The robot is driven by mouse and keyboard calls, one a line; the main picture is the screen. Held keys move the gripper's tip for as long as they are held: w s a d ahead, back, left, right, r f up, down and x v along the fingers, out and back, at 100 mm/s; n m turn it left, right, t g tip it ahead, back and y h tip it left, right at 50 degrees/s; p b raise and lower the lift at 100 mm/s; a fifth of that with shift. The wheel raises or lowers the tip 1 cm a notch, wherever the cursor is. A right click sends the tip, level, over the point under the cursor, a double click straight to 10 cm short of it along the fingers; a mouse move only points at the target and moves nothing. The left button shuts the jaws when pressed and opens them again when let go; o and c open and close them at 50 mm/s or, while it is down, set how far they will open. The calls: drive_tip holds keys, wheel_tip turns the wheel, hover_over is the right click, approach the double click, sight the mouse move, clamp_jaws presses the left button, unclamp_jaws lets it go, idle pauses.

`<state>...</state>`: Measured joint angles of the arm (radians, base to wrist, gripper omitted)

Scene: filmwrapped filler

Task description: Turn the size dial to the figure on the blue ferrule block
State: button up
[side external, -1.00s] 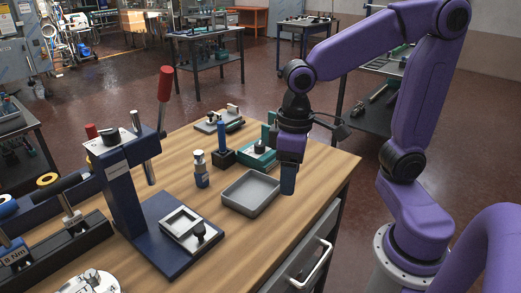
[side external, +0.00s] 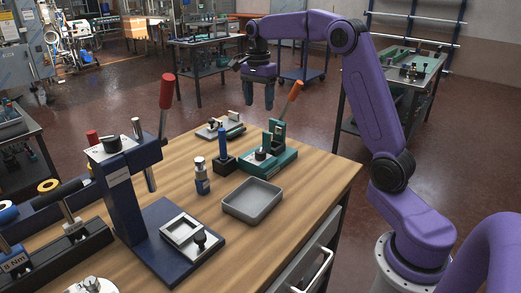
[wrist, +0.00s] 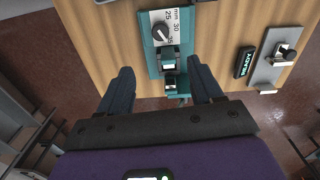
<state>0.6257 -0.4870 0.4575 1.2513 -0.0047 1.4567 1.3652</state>
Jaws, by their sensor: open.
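A teal tool (side external: 268,160) with an orange lever stands at the back right of the bench. My gripper (side external: 260,103) is open and empty, raised beyond the tool. In the wrist view its fingers (wrist: 163,88) point toward the tool, apart from it.
A grey tray (side external: 252,216) lies in front of the tool. A blue and silver bottle (side external: 202,177) stands left of it. A dark blue press (side external: 125,190) with a red lever fills the left. A READY display (wrist: 245,62) shows at right in the wrist view.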

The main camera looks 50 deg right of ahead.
sight(260, 151)
wheel_tip(260, 151, down, 17)
drive_tip(key=shift+s+d+f, duration=0.15)
drive_tip(key=shift+f, duration=0.05)
idle(0.5)
drive_tip(key=c, duration=1.1)
